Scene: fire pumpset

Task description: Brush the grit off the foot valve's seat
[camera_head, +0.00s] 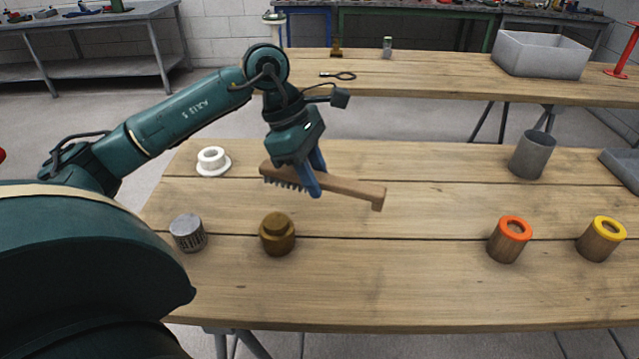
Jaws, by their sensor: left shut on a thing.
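My left gripper (313,178) is shut on the wooden brush (347,188) and holds it above the table. The brush head with dark bristles points left and down; the handle reaches right. A brass stepped fitting (277,236) stands upright on the table, below and left of the brush, apart from it. A grey metal cylinder with slotted sides (188,233) stands to its left. I cannot tell for sure which of these is the foot valve, and no grit or seat can be made out. My right gripper is not in view.
A white flanged ring (212,161) lies at the back left of the table. Orange-topped (510,240) and yellow-topped (601,240) cylinders and a grey cup (532,156) stand at the right, near a grey tray (625,166). The table's middle (400,260) is clear.

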